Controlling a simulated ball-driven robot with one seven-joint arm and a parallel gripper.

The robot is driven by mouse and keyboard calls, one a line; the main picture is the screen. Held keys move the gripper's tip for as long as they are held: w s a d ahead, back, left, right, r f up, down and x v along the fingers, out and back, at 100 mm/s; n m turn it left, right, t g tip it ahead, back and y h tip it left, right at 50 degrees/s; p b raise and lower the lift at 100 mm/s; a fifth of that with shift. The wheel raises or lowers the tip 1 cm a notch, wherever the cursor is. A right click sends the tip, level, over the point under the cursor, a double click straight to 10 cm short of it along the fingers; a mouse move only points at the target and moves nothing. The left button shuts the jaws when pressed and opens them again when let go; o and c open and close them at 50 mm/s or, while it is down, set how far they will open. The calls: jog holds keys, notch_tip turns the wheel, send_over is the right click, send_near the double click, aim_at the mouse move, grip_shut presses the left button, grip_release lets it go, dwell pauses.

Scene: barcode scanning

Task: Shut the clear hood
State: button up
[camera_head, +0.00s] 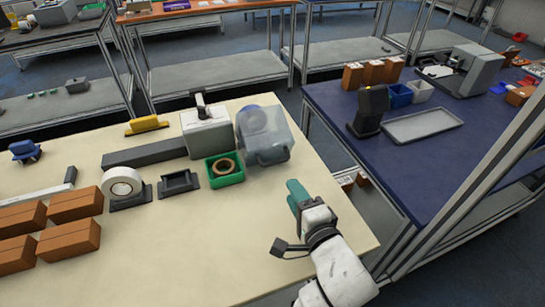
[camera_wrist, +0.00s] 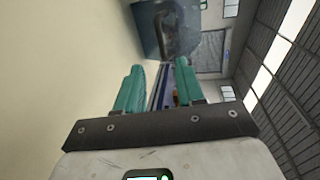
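The clear hood (camera_head: 281,131) is a see-through box at the right side of a light grey machine (camera_head: 206,132) on the cream table. It appears swung out to the right and tilted, with a handle at its lower front. In the wrist view the gripper (camera_wrist: 158,85) is open and empty, and the hood (camera_wrist: 150,30) shows ahead at the top. The hinge is not clear to see.
A green tray (camera_head: 226,179) with a brown tape ring stands just left of the hood. A white roll (camera_head: 122,185), a black holder (camera_head: 178,185) and brown boxes (camera_head: 70,240) are further left. The cream table (camera_head: 190,260) is clear around my gripper.

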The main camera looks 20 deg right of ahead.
jog(key=shift+w, duration=0.65)
jog(key=p, duration=0.2)
send_near(265, 142)
jog(key=w+f, duration=0.2)
jog(key=f, duration=0.1)
jog(key=w+d+f, duration=0.1)
jog(key=f, duration=0.1)
jog(key=shift+w+d+f, duration=0.1)
jog(key=shift+w+f, duration=0.05)
jog(key=shift+w, duration=0.15)
grip_shut()
